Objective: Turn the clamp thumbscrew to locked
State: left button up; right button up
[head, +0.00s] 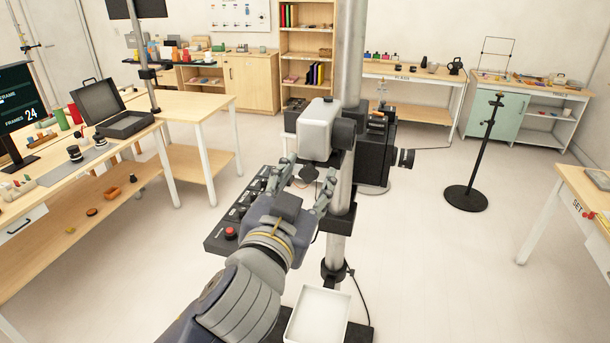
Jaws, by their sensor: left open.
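A silver column (352,60) stands upright in the middle of the head view and carries a grey housing (318,126) with black parts beside it. A small dark knob-like part (309,173) shows just under the housing; I cannot tell for sure whether it is the clamp thumbscrew, or whether it is locked. My left gripper (304,184) is open in front of the column, its two fingers pointing up on either side of that dark part. I see no clear contact. The gripper and wrist hide part of the column. My right gripper is not in view.
A black control panel (228,236) with a red button lies left of my gripper. A white tray (318,314) is at the column's foot. A black stand (488,150) stands on the right. Workbenches line the left and back. Open floor (440,260) lies to the right.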

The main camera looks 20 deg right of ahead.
pick_arm(q)
jog(key=c, duration=1.1)
